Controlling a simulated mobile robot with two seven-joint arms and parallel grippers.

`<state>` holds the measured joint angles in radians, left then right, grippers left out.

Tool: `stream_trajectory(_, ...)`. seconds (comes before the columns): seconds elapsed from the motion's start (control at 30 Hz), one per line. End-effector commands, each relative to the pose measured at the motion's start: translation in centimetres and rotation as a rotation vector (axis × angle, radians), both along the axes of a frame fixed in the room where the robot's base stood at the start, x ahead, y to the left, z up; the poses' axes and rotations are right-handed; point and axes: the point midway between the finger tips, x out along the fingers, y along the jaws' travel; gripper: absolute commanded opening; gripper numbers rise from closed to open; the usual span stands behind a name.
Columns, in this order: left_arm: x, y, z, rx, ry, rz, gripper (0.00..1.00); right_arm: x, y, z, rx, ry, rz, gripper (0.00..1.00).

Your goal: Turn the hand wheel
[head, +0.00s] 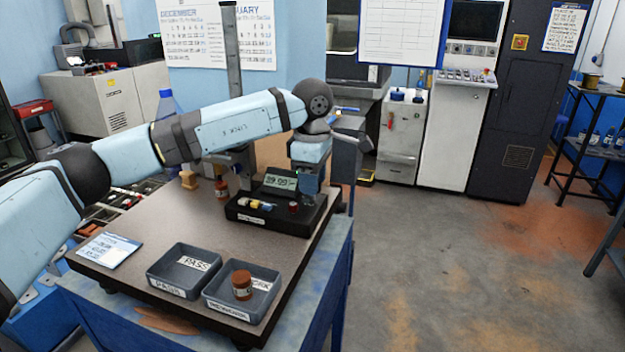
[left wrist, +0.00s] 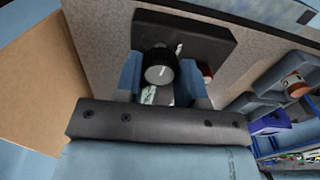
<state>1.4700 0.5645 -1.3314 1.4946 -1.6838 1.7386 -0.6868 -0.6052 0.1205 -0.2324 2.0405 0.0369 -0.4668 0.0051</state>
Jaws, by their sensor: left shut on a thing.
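A black instrument box (head: 258,215) with a lit digital display (head: 280,182) stands at the far right edge of the brown bench top. My left gripper (head: 310,187) reaches down over the right end of this box. In the left wrist view, the left gripper's (left wrist: 160,78) two blue fingers stand on either side of a round black knob (left wrist: 160,66) with a pale face, and are shut on it. The box (left wrist: 195,30) shows behind the knob. The knob is hidden by the gripper in the head view. No larger hand wheel can be made out. My right gripper is not in view.
Two grey trays, one marked PASS (head: 183,285) and one marked REWORK (head: 228,311), sit at the bench's front. A brown-capped jar (head: 241,284) stands in the right one. A brown bottle (head: 221,186) and a printed card (head: 108,250) are on the bench. Open floor lies right.

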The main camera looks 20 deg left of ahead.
Motion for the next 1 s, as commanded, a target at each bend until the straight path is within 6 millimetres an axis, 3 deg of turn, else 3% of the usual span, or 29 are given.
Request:
stream_trajectory(0.3,0.0,0.0,0.2,-0.001,-0.003,-0.001,0.13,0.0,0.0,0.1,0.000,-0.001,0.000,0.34)
stream_trajectory(0.33,0.0,0.0,0.2,-0.001,-0.003,0.000,0.39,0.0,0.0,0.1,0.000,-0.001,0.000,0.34)
stream_trajectory(0.43,0.0,0.0,0.1,-0.001,-0.003,0.000,0.62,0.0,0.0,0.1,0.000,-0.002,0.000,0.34)
stream_trajectory(0.77,0.0,0.0,0.3,-0.001,-0.001,0.000,0.62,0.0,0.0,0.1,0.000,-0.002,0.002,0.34)
stream_trajectory(1.0,0.0,-0.1,3.8,-0.001,-0.005,0.000,0.62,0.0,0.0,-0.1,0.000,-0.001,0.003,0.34)
